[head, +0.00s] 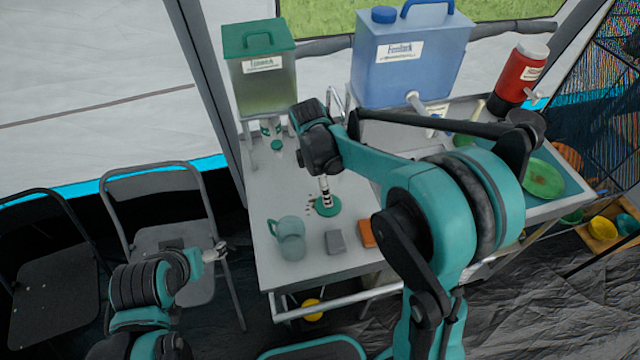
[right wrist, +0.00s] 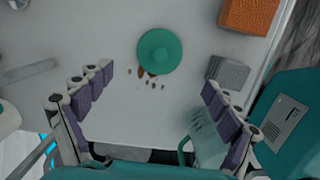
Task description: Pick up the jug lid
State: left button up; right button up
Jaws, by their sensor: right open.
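The jug lid is a round teal disc (head: 328,208) lying flat on the grey table; in the right wrist view the lid (right wrist: 160,50) is ahead of the fingers, roughly centred between them. My right gripper (head: 325,188) is above the lid in the head view. In the right wrist view its jaws (right wrist: 158,95) are spread wide and empty. The translucent teal jug (head: 291,240) stands near the table's front left corner; part of it (right wrist: 205,140) shows by the right-hand finger. My left gripper (head: 217,252) is by the chairs, away from the table; its opening is too small to judge.
Brown crumbs (right wrist: 152,82) lie beside the lid. A grey block (head: 335,242) and an orange block (head: 367,234) lie near the front edge. A green dispenser (head: 262,75) and a blue water container (head: 408,55) stand at the back. Folding chairs (head: 165,215) stand left.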

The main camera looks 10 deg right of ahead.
jog(key=f, duration=0.1)
jog(key=f+b, duration=0.1)
jog(key=shift+w+d+f+n, duration=0.1)
jog(key=shift+w+f+n, duration=0.2)
jog(key=shift+w, duration=0.05)
jog(key=shift+s+d+f, duration=0.1)
jog(key=shift+f, duration=0.2)
jog(key=f+b, duration=0.1)
jog(key=f, duration=0.1)
jog(key=d+f+b, duration=0.1)
jog(key=f, duration=0.2)
jog(key=shift+s+b, duration=0.15)
jog(key=shift+b, duration=0.2)
jog(key=shift+s+r, duration=0.1)
jog(key=c, duration=1.2)
jog(key=shift+c, duration=0.4)
